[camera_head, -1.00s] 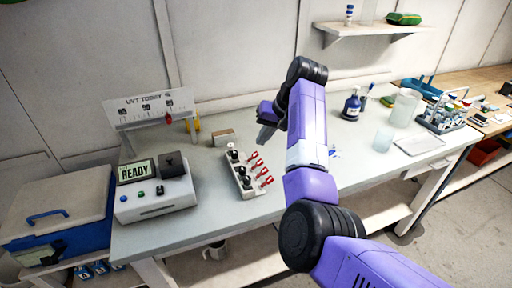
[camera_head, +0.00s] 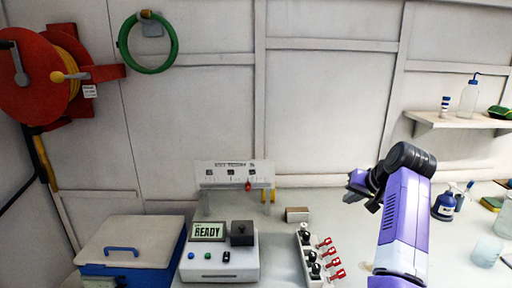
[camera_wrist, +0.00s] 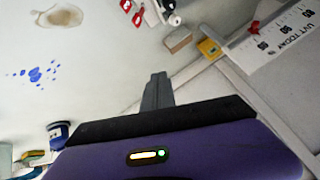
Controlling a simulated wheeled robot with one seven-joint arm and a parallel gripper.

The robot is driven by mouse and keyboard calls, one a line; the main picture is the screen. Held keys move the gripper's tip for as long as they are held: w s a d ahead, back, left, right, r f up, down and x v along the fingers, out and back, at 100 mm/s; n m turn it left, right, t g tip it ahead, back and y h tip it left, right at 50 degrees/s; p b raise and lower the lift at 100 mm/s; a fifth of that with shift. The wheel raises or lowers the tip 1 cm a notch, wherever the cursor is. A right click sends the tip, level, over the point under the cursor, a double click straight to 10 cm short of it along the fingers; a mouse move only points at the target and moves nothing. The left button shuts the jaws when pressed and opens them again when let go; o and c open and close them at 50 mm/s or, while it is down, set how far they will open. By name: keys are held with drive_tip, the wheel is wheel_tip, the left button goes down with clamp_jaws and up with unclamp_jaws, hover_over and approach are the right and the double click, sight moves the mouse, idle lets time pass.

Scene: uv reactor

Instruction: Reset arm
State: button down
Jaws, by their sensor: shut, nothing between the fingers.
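My arm is purple with black joints. It rises at the right of the head view, bent at a black elbow. My gripper (camera_head: 358,196) hangs in the air above the bench, at the left end of the bent arm. In the wrist view its grey fingers (camera_wrist: 157,92) are together with nothing between them. It is apart from every object on the bench.
The reactor box (camera_head: 219,262) reads READY. A strip with black knobs and red tags (camera_head: 325,241) lies right of it. The UVT gauge board (camera_head: 233,176) stands behind. A blue bottle (camera_head: 445,206) stands right of my arm. A blue cooler (camera_head: 130,247) is left.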

drive_tip(key=s+d+f+t+h, duration=0.3)
drive_tip(key=s+d+t+h, duration=0.15)
drive_tip(key=d+t, duration=0.2)
drive_tip(key=s+f+t+h, duration=0.1)
drive_tip(key=s+f+h, duration=0.15)
drive_tip(key=s, duration=0.35)
drive_tip(key=s+a+f+n+y, duration=0.1)
drive_tip(key=s+a, duration=0.4)
drive_tip(key=s, duration=1.1)
drive_tip(key=s+a+f+n+y, duration=0.1)
drive_tip(key=s+a, duration=0.4)
drive_tip(key=s, duration=1.2)
drive_tip(key=s+a+f+n+y, duration=0.2)
drive_tip(key=s+a+f+y, duration=0.1)
drive_tip(key=s, duration=1.4)
drive_tip(key=a+f, duration=0.1)
drive_tip(key=a, duration=0.1)
drive_tip(key=shift+s+a+g, duration=0.2)
drive_tip(key=shift+a+g, duration=0.15)
drive_tip(key=shift+a, duration=0.05)
